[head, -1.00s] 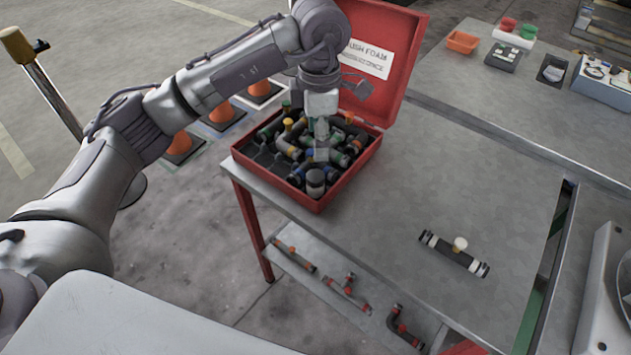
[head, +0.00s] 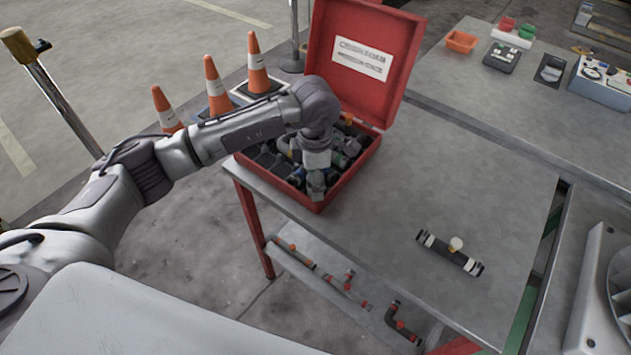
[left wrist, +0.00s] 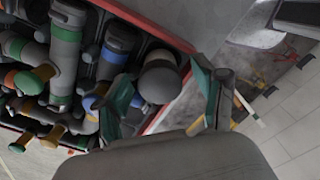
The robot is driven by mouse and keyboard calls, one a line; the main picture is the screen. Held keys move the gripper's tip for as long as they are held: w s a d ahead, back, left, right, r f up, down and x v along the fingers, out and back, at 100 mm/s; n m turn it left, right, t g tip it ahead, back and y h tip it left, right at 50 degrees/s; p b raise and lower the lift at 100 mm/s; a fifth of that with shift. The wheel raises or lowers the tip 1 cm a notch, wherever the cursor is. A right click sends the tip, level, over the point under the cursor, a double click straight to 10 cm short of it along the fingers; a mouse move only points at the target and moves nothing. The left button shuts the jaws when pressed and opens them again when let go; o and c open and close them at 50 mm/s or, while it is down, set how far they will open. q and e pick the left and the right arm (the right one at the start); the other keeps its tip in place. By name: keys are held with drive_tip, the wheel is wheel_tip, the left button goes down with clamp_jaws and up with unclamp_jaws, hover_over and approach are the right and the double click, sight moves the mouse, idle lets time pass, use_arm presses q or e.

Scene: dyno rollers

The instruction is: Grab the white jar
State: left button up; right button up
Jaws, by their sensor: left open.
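The red case (head: 334,198) stands open on the table corner, full of dark pipe fittings. In the left wrist view, a round jar (left wrist: 160,76) with a pale grey top sits at the case's edge. It looks grey rather than clean white. My left gripper (head: 316,188) reaches down over the near corner of the case and hides the jar in the head view. In the left wrist view my left gripper (left wrist: 162,92) is open, its green-edged fingers on either side of the jar. I cannot tell whether they touch it. My right gripper is not in view.
The case's raised red lid (head: 365,50) stands behind my arm. A dark pipe with a white knob (head: 450,252) lies on the grey table, whose middle is otherwise clear. More pipes (head: 347,292) lie on the lower shelf. Orange cones (head: 215,85) stand on the floor.

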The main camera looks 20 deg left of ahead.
use_arm(q)
drive_tip(key=c, duration=1.3)
drive_tip(key=shift+o, duration=0.2)
